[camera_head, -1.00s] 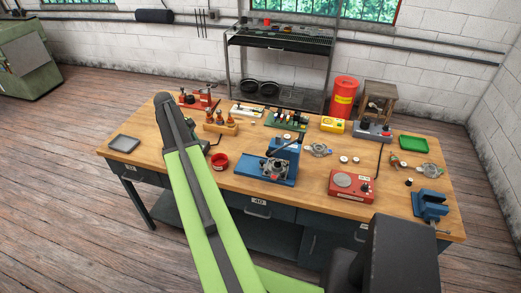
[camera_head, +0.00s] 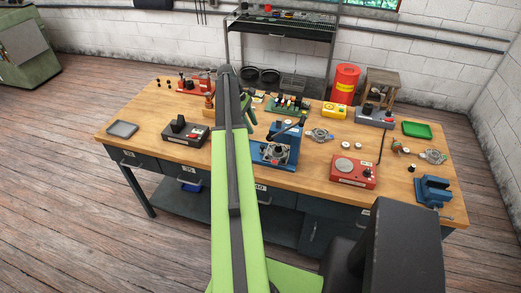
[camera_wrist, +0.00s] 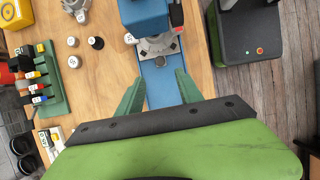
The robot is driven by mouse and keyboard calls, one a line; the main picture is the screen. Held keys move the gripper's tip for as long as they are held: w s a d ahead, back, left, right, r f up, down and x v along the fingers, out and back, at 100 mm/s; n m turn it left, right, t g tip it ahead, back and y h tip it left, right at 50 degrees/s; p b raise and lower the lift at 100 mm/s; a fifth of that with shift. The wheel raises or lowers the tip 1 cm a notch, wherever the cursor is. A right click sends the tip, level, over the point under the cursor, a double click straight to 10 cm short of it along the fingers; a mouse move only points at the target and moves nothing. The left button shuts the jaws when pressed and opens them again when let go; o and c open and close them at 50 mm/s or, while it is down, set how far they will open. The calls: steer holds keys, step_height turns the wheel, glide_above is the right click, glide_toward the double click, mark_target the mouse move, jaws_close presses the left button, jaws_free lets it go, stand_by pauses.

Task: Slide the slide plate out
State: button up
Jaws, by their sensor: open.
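The blue press (camera_head: 282,150) stands on the workbench, partly hidden by my arm in the head view. It shows at the top of the wrist view (camera_wrist: 146,14). A grey metal housing (camera_wrist: 158,46) sits at its front. The flat blue slide plate (camera_wrist: 160,84) runs from under the housing down between my fingers. My gripper (camera_wrist: 158,92) is open, with one green finger on each side of the plate. I see no clear contact, and I cannot tell the fingers' height above it. The plate's near end is hidden behind my gripper body.
On the workbench (camera_head: 140,143), a black-topped tester (camera_head: 187,131) stands left of my arm and a red unit (camera_head: 354,171) right of the press. A green rack (camera_wrist: 42,85) and small round parts lie left in the wrist view. A blue vise (camera_head: 434,190) is at the right edge.

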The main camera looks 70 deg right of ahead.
mark_target(262, 146)
steer(key=b+x, duration=0.8)
steer(key=x, duration=0.2)
steer(key=shift+s+f, duration=0.1)
steer(key=shift+f, duration=0.25)
steer(key=shift+r, duration=0.1)
jaws_close()
stand_by(0.6)
